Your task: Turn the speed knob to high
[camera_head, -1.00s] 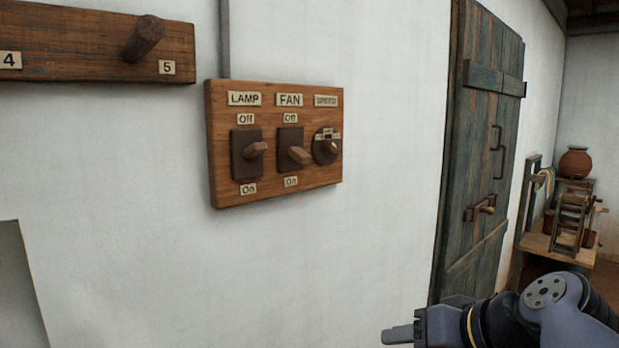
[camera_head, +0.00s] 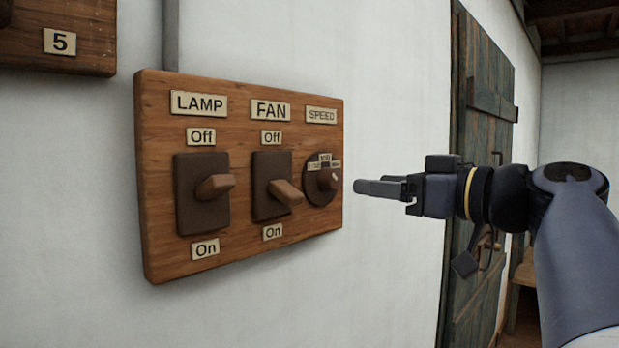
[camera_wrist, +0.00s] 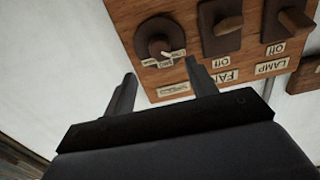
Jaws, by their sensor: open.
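The speed knob (camera_head: 327,180) is a round dark brown dial with a raised grip, under the SPEED label (camera_head: 321,115) at the right end of a wooden switch panel (camera_head: 240,258). Small tags sit around the dial's upper edge; their words are too small to read. My gripper (camera_head: 357,187) is just right of the knob in the head view, pointing at the panel and empty. In the wrist view the picture is upside down; the knob (camera_wrist: 157,42) shows beyond and between the two open fingers (camera_wrist: 160,72). The fingers appear apart from the knob.
The FAN switch (camera_head: 283,190) and LAMP switch (camera_head: 212,186) stick out left of the knob. A peg board (camera_head: 90,60) hangs at upper left. A dark wooden door (camera_head: 487,130) stands right, behind my arm. The white wall below the panel is clear.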

